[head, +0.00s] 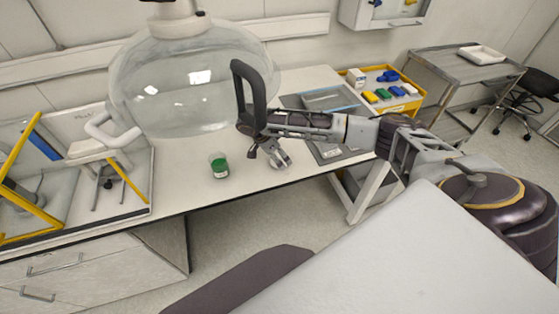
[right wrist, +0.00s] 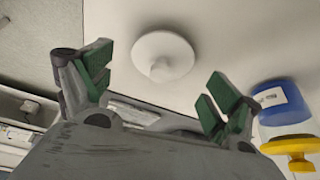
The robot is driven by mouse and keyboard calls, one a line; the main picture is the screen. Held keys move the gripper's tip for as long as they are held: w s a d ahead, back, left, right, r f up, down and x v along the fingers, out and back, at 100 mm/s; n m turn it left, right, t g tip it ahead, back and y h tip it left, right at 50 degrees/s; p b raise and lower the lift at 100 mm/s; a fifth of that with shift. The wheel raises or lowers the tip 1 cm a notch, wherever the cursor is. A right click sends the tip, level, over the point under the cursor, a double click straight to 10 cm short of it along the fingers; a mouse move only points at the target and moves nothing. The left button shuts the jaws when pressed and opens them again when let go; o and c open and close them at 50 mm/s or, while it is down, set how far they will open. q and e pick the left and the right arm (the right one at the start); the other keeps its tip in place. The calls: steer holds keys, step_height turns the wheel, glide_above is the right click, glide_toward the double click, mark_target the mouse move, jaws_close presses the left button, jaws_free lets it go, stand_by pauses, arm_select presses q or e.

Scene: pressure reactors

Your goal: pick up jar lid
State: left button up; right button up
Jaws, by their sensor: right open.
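In the right wrist view, a white round lid with a small knob (right wrist: 162,57) lies on a pale surface, beyond and between my fingertips. It is not touched by them. My right gripper (right wrist: 158,88) is open, its green-padded fingers wide apart with nothing between them. In the head view, the right gripper (head: 281,157) is low over the white bench (head: 190,192), right of a small clear jar with green contents (head: 219,166). I cannot make out the lid in the head view. My left gripper is not in view.
A blue and yellow container (right wrist: 285,115) stands right of the fingers in the wrist view. A yellow-edged tray (head: 400,108) with coloured boxes is at the back right.

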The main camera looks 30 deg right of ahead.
steer(key=shift+x, duration=1.05)
steer(key=shift+c, duration=0.4)
steer(key=c, duration=0.8)
